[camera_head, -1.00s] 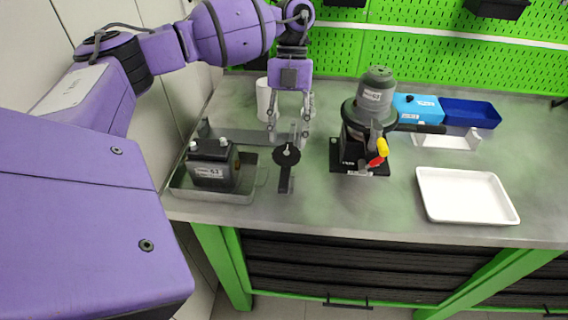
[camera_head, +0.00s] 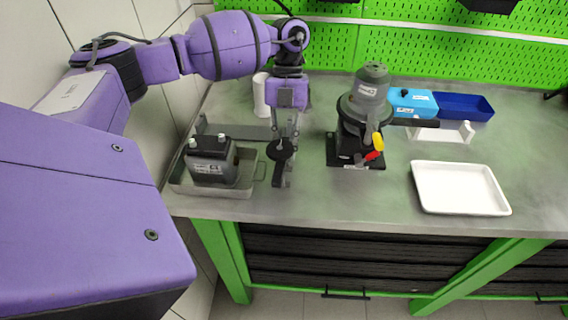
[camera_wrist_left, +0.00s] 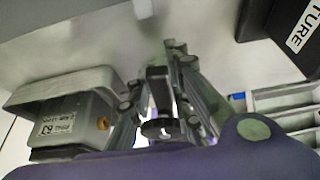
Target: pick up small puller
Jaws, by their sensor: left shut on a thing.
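The small puller (camera_head: 279,150), a dark tool with a round disc and a bar, is at the left part of the bench, right of the metal tray. My left gripper (camera_head: 284,141) reaches down from above, its fingers shut on the puller. In the left wrist view the puller (camera_wrist_left: 158,100) is a black bar with a round disc between the fingertips of my left gripper (camera_wrist_left: 158,86). The fingers partly hide it, and I cannot tell whether it is clear of the bench. My right gripper is not in view.
A metal tray (camera_head: 240,190) holds a dark grey block (camera_head: 212,160) close on the left. A grey rail (camera_head: 238,132) and white cylinder (camera_head: 261,95) stand behind. The pump fixture (camera_head: 360,115) stands right. A white tray (camera_head: 460,207) and blue bins (camera_head: 466,107) are farther right.

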